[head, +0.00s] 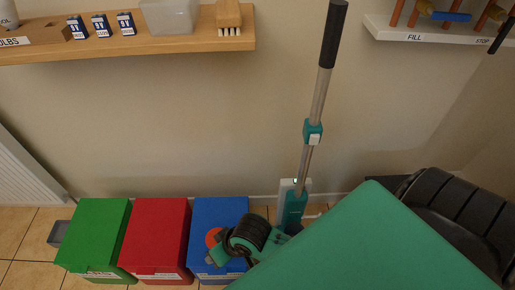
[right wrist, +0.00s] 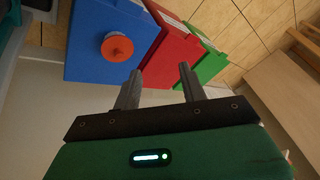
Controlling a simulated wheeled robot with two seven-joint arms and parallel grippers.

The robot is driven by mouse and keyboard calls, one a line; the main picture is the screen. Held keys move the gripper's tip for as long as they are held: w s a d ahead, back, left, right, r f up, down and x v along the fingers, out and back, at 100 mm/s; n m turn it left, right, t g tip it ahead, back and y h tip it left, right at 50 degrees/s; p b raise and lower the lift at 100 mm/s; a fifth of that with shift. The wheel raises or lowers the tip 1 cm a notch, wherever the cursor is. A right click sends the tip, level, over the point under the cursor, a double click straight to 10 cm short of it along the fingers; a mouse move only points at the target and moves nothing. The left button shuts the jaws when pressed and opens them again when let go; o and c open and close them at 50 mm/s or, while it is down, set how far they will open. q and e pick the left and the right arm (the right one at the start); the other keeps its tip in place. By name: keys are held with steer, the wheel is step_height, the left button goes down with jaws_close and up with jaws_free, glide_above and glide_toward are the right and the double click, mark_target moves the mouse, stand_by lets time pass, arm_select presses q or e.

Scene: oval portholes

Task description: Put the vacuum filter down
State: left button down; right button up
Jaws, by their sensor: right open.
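The vacuum filter, a round orange-red piece with a grey rim, lies on the lid of the blue box. It shows in the head view (head: 213,237), partly covered by my right wrist, and whole in the right wrist view (right wrist: 117,47). My right gripper (right wrist: 160,71) is open, with nothing between its two grey fingers. In the right wrist view the filter is left of and beyond the fingertips, apart from them. The upright vacuum (head: 315,110), with a black handle and teal body, stands against the wall. My left gripper is not in view.
A green box (head: 95,230) and a red box (head: 158,230) stand left of the blue box (head: 220,212). A wooden shelf (head: 120,48) holds small cartons, a clear tub and a brush. A white shelf (head: 430,33) is at upper right. My green arm covers the lower right.

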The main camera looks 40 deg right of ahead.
steer(key=s+d+r+t+h, duration=0.2)
steer(key=s+d+r, duration=0.2)
steer(key=d, duration=0.4)
steer(key=shift+s+d+n, duration=0.4)
steer(key=shift+s, duration=0.4)
